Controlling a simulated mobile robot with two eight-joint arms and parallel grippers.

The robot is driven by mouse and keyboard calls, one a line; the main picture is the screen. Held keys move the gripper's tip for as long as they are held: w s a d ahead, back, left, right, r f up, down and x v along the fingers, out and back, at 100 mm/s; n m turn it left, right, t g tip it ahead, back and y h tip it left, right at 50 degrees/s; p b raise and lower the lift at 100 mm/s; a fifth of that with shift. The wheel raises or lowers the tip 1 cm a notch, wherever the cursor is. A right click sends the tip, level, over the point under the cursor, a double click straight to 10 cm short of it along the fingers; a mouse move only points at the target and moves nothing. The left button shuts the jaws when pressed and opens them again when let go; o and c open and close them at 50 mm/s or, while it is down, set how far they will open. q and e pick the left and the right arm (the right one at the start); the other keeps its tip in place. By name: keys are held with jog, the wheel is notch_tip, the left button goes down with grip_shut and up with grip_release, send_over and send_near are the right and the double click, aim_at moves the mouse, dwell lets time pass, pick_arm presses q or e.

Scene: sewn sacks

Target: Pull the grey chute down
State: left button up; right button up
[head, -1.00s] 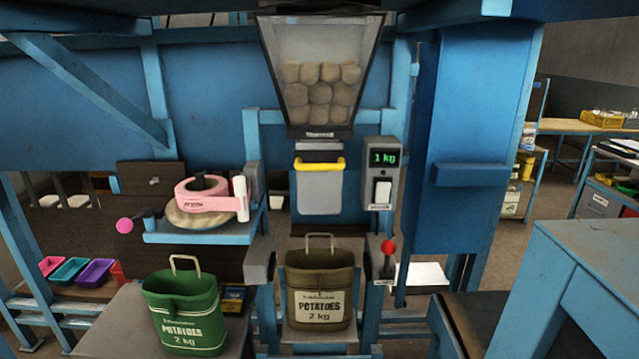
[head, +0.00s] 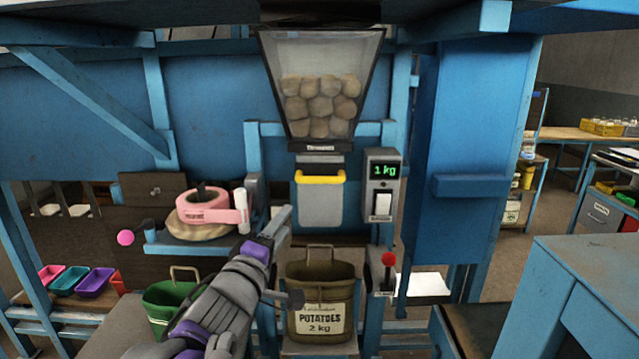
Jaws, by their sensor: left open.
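The grey chute (head: 320,205) hangs below the potato hopper (head: 320,88), with a yellow handle (head: 320,179) along its top edge. It looks upright and flat against the frame. My left gripper (head: 287,256) is in front, below and to the left of the chute, apart from it. Its fingers are spread and nothing is between them. A brown potato sack (head: 320,318) stands open under the chute; the gripper overlaps its left edge in the picture. My right gripper is not in view.
A scale box (head: 382,170) reading 1 kg is right of the chute, with a red-knobbed lever (head: 389,260) below it. A green sack (head: 165,298) is partly hidden behind my left arm.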

aim_at(318, 181)
pick_arm(q)
jog(key=w+d+r, duration=0.1)
jog(key=w+d, duration=0.1)
jog(key=w, duration=0.1)
jog(key=w+d+r+h+p, duration=0.1)
jog(key=w+d+r, duration=0.1)
jog(key=w, duration=0.1)
jog(key=w+d+r+h+p, duration=0.1)
jog(key=w+d+r, duration=0.1)
jog(key=w, duration=0.1)
jog(key=shift+w+d, duration=0.15)
jog(key=shift+d, duration=0.1)
jog(key=shift+w+d+p, duration=0.2)
jog(key=shift+w+p, duration=0.1)
jog(key=shift+w, duration=0.25)
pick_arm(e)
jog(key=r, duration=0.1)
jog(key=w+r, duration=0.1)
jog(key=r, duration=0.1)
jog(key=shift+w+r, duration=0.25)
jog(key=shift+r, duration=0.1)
pick_arm(q)
grip_shut()
jog(key=shift+r, duration=0.1)
